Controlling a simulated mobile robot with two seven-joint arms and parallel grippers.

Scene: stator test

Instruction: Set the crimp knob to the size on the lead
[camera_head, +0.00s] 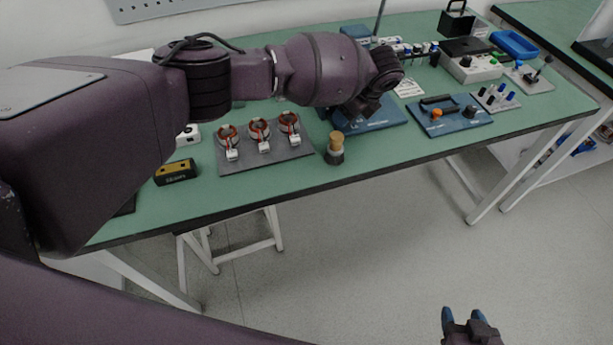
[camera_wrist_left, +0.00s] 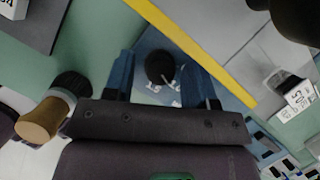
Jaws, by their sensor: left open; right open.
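The black crimp knob (camera_wrist_left: 160,66) sits on a blue plate with white marks around it, in the left wrist view. My left gripper (camera_wrist_left: 161,80) is open, with one blue finger on each side of the knob; I cannot tell whether they touch it. In the head view, the blue plate (camera_head: 385,118) is partly covered by my left arm, and the knob and fingertips are hidden. A white tag with dark print (camera_wrist_left: 299,96) shows at the right of the wrist view; its size is not clearly readable. My right gripper (camera_head: 463,319) is open and empty, over the floor.
A grey board (camera_head: 266,161) with three copper-ringed stators lies left of the plate. A wooden-topped black tool (camera_head: 335,143) stands near the front edge. A yellow-black meter (camera_head: 176,172) is further left. Another blue panel with knobs (camera_head: 440,126) stands right.

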